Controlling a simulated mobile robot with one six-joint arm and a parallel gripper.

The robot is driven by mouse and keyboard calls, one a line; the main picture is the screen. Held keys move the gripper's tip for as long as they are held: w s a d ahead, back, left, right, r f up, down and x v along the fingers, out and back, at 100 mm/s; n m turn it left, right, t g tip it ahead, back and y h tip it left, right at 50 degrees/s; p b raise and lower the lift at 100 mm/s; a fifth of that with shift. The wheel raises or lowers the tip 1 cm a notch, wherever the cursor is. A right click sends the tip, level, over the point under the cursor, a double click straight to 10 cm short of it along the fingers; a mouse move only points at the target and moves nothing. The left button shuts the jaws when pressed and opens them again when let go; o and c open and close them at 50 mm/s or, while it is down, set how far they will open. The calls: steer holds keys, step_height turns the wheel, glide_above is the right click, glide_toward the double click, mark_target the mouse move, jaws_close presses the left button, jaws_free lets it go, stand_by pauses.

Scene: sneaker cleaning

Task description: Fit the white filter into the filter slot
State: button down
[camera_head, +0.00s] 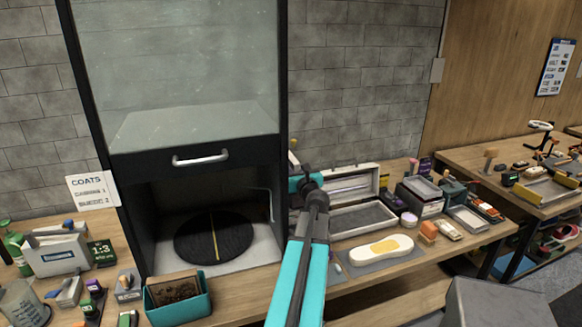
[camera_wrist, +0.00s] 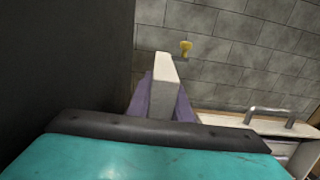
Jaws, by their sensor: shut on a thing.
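My gripper (camera_wrist: 158,100) is shut on a white block, the white filter (camera_wrist: 164,70), which stands up between the two purple fingers in the wrist view. In the head view my gripper (camera_head: 306,181) is just right of the black booth's right post, above the back of the bench. The booth (camera_head: 283,95) has a glass front with a handle and an open lower bay. In the wrist view its dark side (camera_wrist: 65,65) fills the left. I cannot make out the filter slot in either view.
A round black turntable (camera_head: 190,240) lies inside the booth. Right of my arm are an open grey case (camera_head: 345,222) and a white oblong piece with a yellow patch (camera_head: 358,256). A small yellow knob (camera_wrist: 186,46) shows against the brick wall beyond the filter.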

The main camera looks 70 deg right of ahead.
steer(key=shift+f+b, duration=0.9)
steer(key=shift+f, duration=0.2)
steer(key=c, duration=1.5)
jaws_free()
steer(key=shift+c, duration=0.2)
steer(key=shift+s, duration=0.1)
steer(key=b+v, duration=0.3)
steer(key=v, duration=0.5)
steer(key=shift+s+a, duration=0.15)
steer(key=shift+a, duration=0.15)
steer(key=shift+s+a+f+b, duration=0.1)
steer(key=shift+s+a+b, duration=0.1)
steer(key=shift+b, duration=0.55)
steer(key=b+v, duration=0.2)
steer(key=b, duration=0.3)
steer(key=shift+d, duration=0.1)
steer(key=a+b, duration=0.1)
steer(key=b, duration=0.6)
steer(key=shift+s, duration=0.35)
